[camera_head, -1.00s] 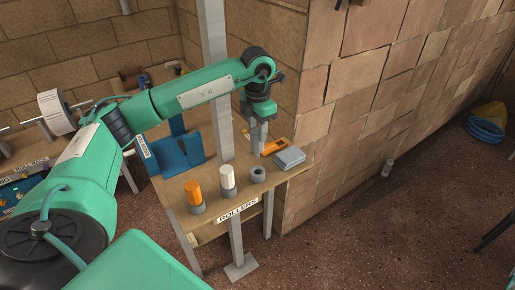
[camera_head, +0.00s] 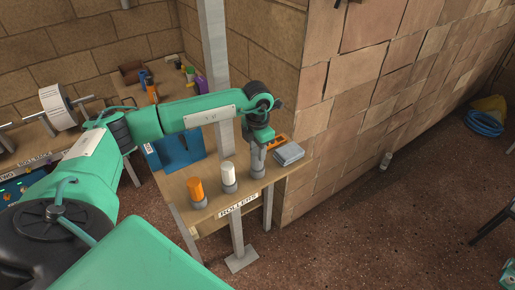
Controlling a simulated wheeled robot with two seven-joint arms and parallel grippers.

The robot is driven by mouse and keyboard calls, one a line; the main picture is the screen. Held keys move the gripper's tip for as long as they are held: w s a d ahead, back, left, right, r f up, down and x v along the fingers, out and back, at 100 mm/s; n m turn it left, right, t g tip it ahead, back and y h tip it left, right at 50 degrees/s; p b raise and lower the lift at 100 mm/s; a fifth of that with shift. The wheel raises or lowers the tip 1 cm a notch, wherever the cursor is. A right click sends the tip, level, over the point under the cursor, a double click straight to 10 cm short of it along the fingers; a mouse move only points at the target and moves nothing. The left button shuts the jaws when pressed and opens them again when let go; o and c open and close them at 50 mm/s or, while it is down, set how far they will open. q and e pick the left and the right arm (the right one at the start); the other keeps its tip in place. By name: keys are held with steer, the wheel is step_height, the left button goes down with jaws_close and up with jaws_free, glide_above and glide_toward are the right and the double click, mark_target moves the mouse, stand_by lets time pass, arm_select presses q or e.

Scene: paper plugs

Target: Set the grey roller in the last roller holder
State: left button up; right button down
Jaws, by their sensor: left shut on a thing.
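My left gripper (camera_head: 258,156) points down over the last roller holder (camera_head: 258,174), the right-hand one in the row on the shelf marked ROLLERS. It is shut on the grey roller (camera_head: 258,166), which is mostly hidden by the fingers and blends with the grey holder. The roller is upright and in line with the holder; its lower end is at or in the holder, and how deep I cannot tell. An orange roller (camera_head: 195,186) and a white roller (camera_head: 228,170) stand upright in the other two holders. My right gripper is not in view.
A grey box (camera_head: 289,153) and an orange device (camera_head: 277,142) lie just behind and right of the last holder. A blue stand (camera_head: 182,151) is at the back left of the table. A metal post and a brick wall (camera_head: 350,130) are close by.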

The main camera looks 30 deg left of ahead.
arm_select(q)
steer(key=o, duration=1.1)
steer(key=shift+f, duration=0.1)
steer(key=shift+r, duration=0.35)
step_height(320, 180, up, 12)
steer(key=b, duration=0.4)
steer(key=shift+f, duration=0.2)
